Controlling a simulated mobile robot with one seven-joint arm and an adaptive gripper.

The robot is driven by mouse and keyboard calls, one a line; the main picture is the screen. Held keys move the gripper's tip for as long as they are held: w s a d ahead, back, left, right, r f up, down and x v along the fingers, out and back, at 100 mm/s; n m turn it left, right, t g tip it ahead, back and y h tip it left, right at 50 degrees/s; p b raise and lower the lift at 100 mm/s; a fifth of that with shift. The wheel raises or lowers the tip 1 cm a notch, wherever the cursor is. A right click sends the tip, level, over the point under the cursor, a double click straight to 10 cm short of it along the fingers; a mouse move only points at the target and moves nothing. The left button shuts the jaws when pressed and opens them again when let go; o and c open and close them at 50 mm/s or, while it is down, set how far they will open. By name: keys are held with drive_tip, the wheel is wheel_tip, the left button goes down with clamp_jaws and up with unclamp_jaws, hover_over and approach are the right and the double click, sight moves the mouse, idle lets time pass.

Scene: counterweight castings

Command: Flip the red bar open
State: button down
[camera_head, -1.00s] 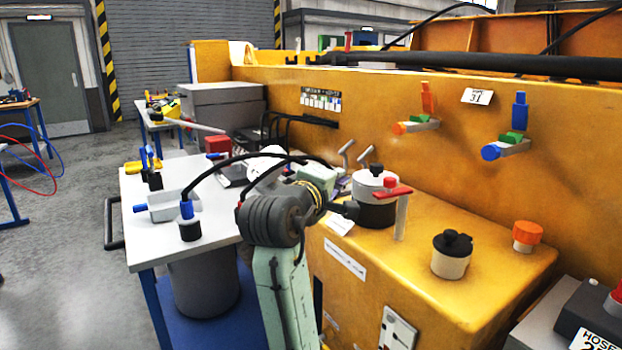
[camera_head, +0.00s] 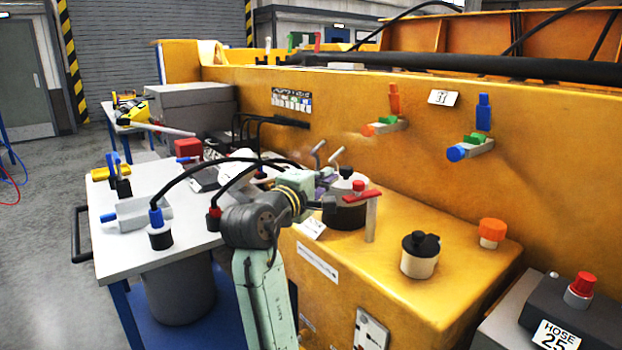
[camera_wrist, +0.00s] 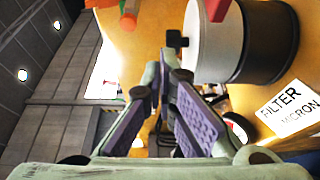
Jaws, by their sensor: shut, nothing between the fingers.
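A red bar (camera_head: 362,191) lies roughly level across the top of a pale upright post, in front of a white and black canister (camera_head: 347,210) on the yellow casting. My gripper (camera_wrist: 166,62) is shut and empty in the wrist view, with purple pads on its fingers. The canister (camera_wrist: 214,40) is just beyond and to the right of the fingers there. In the head view my arm is left of the post, apart from the bar; the fingertips are hard to make out.
The wall behind carries an orange-handled valve (camera_head: 394,102) and a blue-handled valve (camera_head: 482,112). A black-capped cup (camera_head: 420,256) and an orange-capped cup (camera_head: 492,232) stand to the right. A white table (camera_head: 200,243) with black hoses is at left.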

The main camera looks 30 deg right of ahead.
sight(363, 189)
drive_tip(key=s, duration=0.4)
drive_tip(key=shift+d+p, duration=0.2)
drive_tip(key=shift+p, duration=0.2)
